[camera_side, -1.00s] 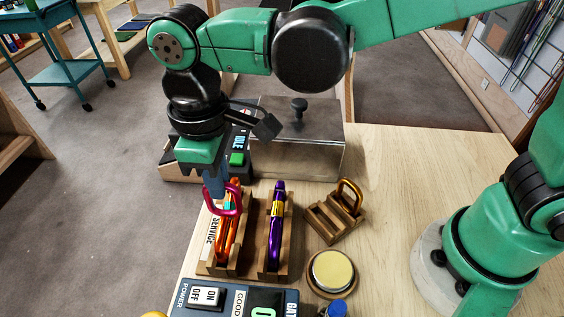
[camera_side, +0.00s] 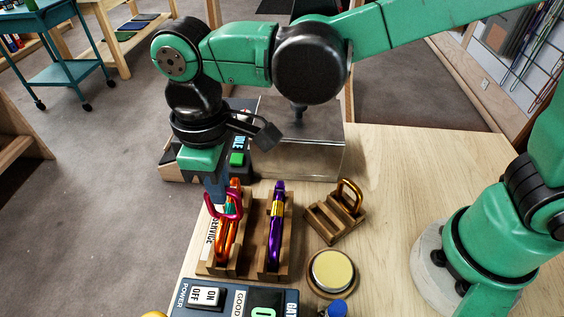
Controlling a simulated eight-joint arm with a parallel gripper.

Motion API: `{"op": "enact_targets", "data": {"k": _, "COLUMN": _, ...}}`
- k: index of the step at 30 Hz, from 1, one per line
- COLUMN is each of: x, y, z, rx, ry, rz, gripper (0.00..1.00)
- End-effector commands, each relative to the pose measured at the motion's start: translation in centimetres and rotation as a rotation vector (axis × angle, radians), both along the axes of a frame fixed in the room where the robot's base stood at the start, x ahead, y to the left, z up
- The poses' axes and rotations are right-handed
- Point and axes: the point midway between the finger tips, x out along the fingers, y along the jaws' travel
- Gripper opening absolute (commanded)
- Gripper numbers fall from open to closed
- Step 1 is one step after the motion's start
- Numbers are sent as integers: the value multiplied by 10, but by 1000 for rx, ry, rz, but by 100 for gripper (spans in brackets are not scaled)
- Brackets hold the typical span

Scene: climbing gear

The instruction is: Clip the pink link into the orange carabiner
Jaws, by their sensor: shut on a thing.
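The orange carabiner (camera_side: 229,240) stands upright in the left slot of a wooden rack (camera_side: 249,256). The pink link (camera_side: 211,211) is held by my gripper (camera_side: 217,198) at the carabiner's upper part. The gripper is shut on the link and points down. The link overlaps the carabiner in the picture near a small teal part. I cannot tell whether the link is through the carabiner or only against its side. The jaw tips are partly hidden by the link and the carabiner.
A purple carabiner (camera_side: 276,232) stands in the slot to the right. A small wooden holder with a bronze link (camera_side: 350,195) is further right, above a round gold-topped disc (camera_side: 333,271). A clear box (camera_side: 300,150) stands behind. A switch panel (camera_side: 207,296) lies in front.

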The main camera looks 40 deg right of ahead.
Motion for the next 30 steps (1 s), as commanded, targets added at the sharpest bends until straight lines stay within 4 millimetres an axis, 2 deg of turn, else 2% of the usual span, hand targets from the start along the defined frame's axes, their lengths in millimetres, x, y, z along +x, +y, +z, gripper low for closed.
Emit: {"op": "enact_targets", "data": {"k": 30, "x": -11, "y": 11, "z": -2, "rx": 0, "ry": 0, "rz": 0, "gripper": 0}}
